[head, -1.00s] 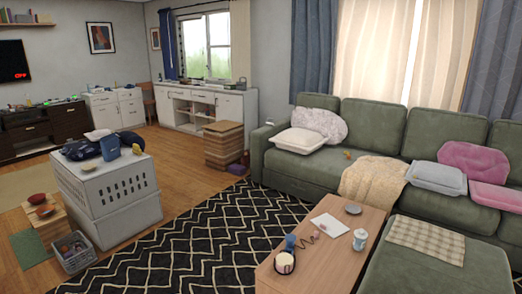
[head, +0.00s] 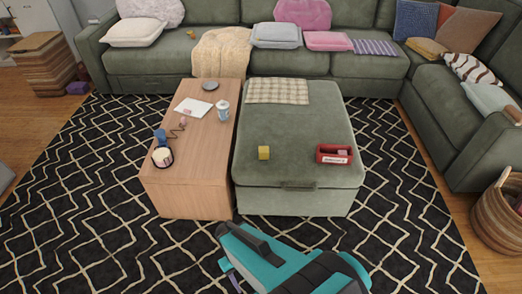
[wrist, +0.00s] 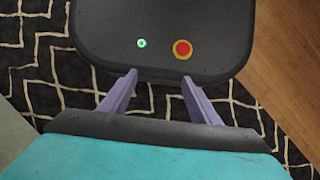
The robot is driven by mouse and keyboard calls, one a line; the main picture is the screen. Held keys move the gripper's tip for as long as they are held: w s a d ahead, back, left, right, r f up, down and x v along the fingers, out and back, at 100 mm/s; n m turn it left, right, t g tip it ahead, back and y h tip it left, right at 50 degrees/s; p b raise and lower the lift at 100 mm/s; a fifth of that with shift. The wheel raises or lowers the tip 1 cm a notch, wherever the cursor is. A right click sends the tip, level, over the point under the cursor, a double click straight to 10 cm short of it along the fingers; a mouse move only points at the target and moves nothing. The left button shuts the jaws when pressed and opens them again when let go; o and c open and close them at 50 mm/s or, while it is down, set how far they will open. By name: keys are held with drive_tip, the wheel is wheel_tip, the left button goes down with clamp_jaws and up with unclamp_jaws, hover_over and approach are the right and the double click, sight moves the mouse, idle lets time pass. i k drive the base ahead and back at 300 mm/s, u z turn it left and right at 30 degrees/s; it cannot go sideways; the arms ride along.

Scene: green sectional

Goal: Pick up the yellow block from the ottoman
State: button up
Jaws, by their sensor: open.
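The yellow block (head: 264,153) sits on the green ottoman (head: 300,125), left of the middle and near its front edge. My gripper shows in the wrist view (wrist: 155,80) with its two purple fingers apart and nothing between them. It points down over my own dark base and the patterned rug. In the head view my teal arm is at the bottom, in front of the ottoman and well apart from the block. The block is not in the wrist view.
A red tray (head: 334,161) lies on the ottoman right of the block, and a checkered cloth (head: 278,91) lies at its back. A wooden table (head: 205,130) with a mug, paper and cup stands beside the ottoman's left side. The rug (head: 110,200) in front is clear.

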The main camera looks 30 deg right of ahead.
sight(263, 151)
drive_tip(key=k, duration=1.35)
drive_tip(key=u, duration=0.5)
drive_tip(key=i, duration=1.6)
drive_tip(key=u, duration=0.1)
